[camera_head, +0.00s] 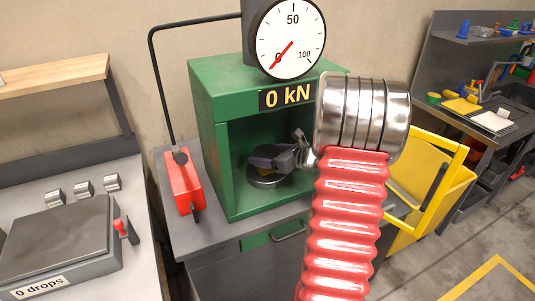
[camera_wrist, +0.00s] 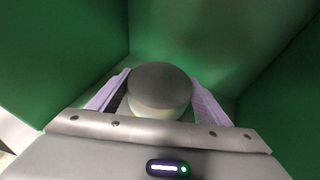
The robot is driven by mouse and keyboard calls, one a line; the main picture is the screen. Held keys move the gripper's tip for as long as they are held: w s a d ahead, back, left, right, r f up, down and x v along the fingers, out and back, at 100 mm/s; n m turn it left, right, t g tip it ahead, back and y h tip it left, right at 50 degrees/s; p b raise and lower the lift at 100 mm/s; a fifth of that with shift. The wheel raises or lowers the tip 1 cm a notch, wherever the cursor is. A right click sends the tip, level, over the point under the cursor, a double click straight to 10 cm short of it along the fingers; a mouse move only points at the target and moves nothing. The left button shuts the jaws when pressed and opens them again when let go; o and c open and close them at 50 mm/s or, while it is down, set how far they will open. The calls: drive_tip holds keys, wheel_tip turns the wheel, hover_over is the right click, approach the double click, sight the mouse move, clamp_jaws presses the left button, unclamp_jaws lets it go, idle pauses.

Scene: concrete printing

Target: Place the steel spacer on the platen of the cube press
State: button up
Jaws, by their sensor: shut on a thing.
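The cube press (camera_head: 203,98) is a green steel frame with an open front bay. Its round grey platen (camera_head: 267,182) shows low in the bay. My gripper (camera_head: 266,160) reaches into the bay from the right, just above the platen. The wrist view shows its two pale purple fingers shut on the steel spacer (camera_wrist: 160,78), a round grey disc with a shiny side. In the head view the spacer is mostly hidden by the fingers. I cannot tell whether it touches the platen. The platen is not distinct in the wrist view.
Green bay walls (camera_wrist: 60,60) stand close on both sides of my gripper. A red pump unit (camera_head: 183,182) with a black hose is left of the press. The dial (camera_head: 291,38) and display (camera_head: 287,95) read 0 kN. A yellow cart (camera_head: 440,190) stands to the right.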

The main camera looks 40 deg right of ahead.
wheel_tip(320, 180, down, 2)
drive_tip(key=shift+f, duration=0.1)
drive_tip(key=shift+w+d+f, duration=0.1)
drive_tip(key=shift+w+f, duration=0.15)
drive_tip(key=shift+f, duration=0.2)
drive_tip(key=o, duration=2.1)
drive_tip(key=shift+f, duration=0.25)
drive_tip(key=shift+c, duration=0.2)
drive_tip(key=shift+s, duration=0.1)
drive_tip(key=v, duration=1.2)
